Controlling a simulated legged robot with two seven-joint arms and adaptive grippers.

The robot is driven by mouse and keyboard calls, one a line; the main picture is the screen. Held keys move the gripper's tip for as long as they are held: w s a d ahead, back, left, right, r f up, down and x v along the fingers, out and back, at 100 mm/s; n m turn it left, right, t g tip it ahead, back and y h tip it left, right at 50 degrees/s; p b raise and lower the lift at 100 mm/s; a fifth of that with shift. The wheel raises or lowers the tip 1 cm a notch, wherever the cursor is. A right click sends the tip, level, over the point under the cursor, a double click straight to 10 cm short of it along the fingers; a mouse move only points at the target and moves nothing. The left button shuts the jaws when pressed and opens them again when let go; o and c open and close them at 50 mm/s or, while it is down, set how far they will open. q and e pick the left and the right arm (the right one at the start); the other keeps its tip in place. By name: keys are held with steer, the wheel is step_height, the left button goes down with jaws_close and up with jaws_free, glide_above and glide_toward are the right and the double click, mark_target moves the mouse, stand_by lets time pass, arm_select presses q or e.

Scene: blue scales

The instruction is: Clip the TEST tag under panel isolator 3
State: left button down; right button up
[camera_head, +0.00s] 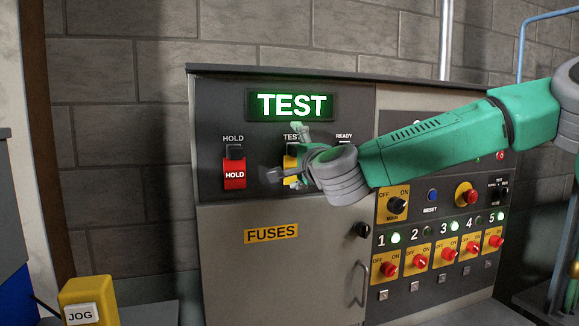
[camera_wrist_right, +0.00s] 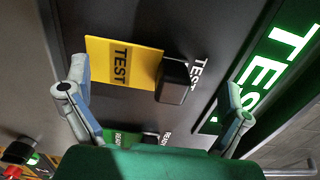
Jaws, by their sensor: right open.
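The yellow TEST tag (camera_head: 289,164) hangs from a black holder under the TEST label on the panel, partly hidden by my right gripper (camera_head: 285,152). In the wrist view the TEST tag (camera_wrist_right: 122,62) and its black holder (camera_wrist_right: 172,80) lie between the spread fingers of my right gripper (camera_wrist_right: 157,82). The gripper is open; no finger visibly pinches the tag. Isolator 3 (camera_head: 448,254) is a red knob on a yellow plate at the lower right, with a small pale square clip (camera_head: 441,279) below it. My left gripper is not in view.
A red HOLD tag (camera_head: 235,174) hangs left of the TEST tag; a green READY tag (camera_wrist_right: 120,138) is beside it. The lit TEST display (camera_head: 290,105) is above. The FUSES door (camera_head: 270,270) is below. Other isolators flank number 3. A yellow JOG box (camera_head: 90,302) stands lower left.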

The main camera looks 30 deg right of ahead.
steer(key=shift+d+f, duration=0.2)
steer(key=shift+d, duration=0.55)
steer(key=a, duration=0.2)
steer(key=shift+a+r, duration=0.35)
steer(key=shift+a, duration=0.05)
steer(key=shift+c, duration=1.3)
steer(key=shift+a, duration=0.2)
steer(key=c, duration=1.4)
steer(key=shift+d, duration=0.35)
steer(key=c, duration=0.6)
steer(key=shift+s+d+f, duration=0.15)
steer(key=shift+d, duration=0.4)
jaws_close()
steer(key=shift+s+d, duration=0.15)
steer(key=shift+d, duration=0.25)
steer(key=shift+s+f, duration=0.1)
steer(key=shift+f, duration=0.05)
steer(key=shift+a, duration=0.2)
arm_select(q)
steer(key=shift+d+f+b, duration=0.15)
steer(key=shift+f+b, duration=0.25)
steer(key=shift+b, duration=0.05)
arm_select(e)
steer(key=shift+a+v, duration=0.2)
steer(key=shift+v, duration=1.15)
steer(key=shift+a+v, duration=0.2)
steer(key=shift+v, duration=1.2)
